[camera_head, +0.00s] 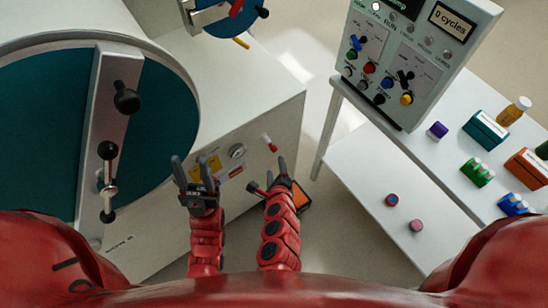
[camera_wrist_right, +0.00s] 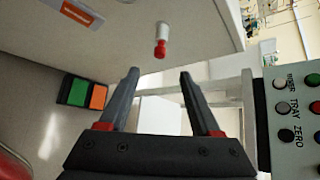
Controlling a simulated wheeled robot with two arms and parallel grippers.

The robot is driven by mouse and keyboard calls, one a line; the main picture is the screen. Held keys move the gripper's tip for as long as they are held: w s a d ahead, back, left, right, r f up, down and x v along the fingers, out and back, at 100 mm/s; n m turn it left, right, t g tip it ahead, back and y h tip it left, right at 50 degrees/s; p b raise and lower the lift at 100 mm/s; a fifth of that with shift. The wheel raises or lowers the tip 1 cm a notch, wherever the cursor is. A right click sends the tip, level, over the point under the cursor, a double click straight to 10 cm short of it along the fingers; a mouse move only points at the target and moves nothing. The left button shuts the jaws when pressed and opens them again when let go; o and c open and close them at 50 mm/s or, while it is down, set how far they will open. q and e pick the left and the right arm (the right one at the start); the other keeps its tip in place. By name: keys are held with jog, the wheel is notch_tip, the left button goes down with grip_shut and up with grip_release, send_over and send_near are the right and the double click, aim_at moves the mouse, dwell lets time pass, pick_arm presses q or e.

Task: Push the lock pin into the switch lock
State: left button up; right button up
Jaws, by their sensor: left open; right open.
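A small red-and-white pin-like part (camera_head: 268,141), which looks like the lock pin, sticks out from the front face of the white cabinet (camera_head: 262,112). In the right wrist view its red end (camera_wrist_right: 160,49) points toward my right gripper, centred beyond the open fingers. A round silver fitting (camera_head: 237,150), possibly the switch lock, is to its left on the same face. My right gripper (camera_head: 270,177) is open and empty, below the pin and apart from it; its fingers also show in the right wrist view (camera_wrist_right: 160,75). My left gripper (camera_head: 192,172) is open and empty, left of the silver fitting.
A yellow label (camera_head: 207,166) is on the cabinet face. A round teal door (camera_head: 45,120) with black knobs is at left. A control panel (camera_head: 405,60) stands at upper right above white tables (camera_head: 372,165) with small boxes. A green-and-orange block (camera_wrist_right: 85,93) lies low, near the floor.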

aim_at(273, 150)
jog(key=x, duration=0.9)
jog(key=shift+r, duration=0.1)
jog(key=shift+x, duration=1.1)
jog(key=shift+c, duration=0.3)
grip_shut()
